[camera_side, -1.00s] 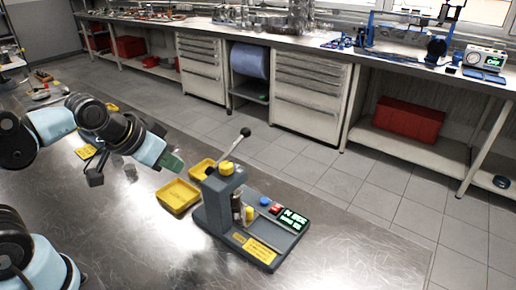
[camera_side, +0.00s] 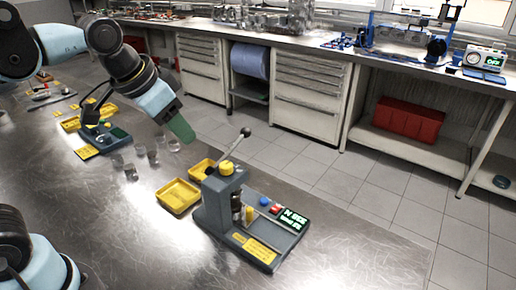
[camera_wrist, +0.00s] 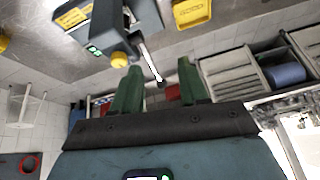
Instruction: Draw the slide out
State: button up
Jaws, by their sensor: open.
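A grey bench press (camera_side: 222,203) stands upright on the metal table, with a black-knobbed lever (camera_side: 236,141) and a yellow top knob (camera_side: 226,168). Its base carries a rail, a yellow label (camera_side: 262,248) and a lit display. Which part is the slide I cannot tell for sure. My gripper (camera_side: 181,129) has green fingers and is above and left of the press, touching nothing. In the wrist view my gripper (camera_wrist: 158,78) is open and empty; the press (camera_wrist: 115,20) is at the upper left and its lever (camera_wrist: 150,62) shows between the fingers.
Yellow trays (camera_side: 178,197) sit left of the press. Several clear cups (camera_side: 152,156) stand behind, near a second grey and yellow device (camera_side: 105,138) at the left. The table right of the press is clear. A workbench (camera_side: 290,45) runs along the back.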

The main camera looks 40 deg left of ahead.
jog(key=w+d+r+m+g, duration=0.2)
jog(key=w+d+m+g, duration=0.1)
jog(key=w+d+m, duration=0.15)
jog(key=m+g+y, duration=0.4)
jog(key=m, duration=0.2)
send_over(250, 209)
jog(key=w+d, duration=0.2)
jog(key=d, duration=0.2)
notch_tip(250, 209, down, 9)
jog(key=x, duration=1.1)
jog(key=shift+s+f, duration=0.1)
jog(key=shift+f, duration=0.25)
grip_shut()
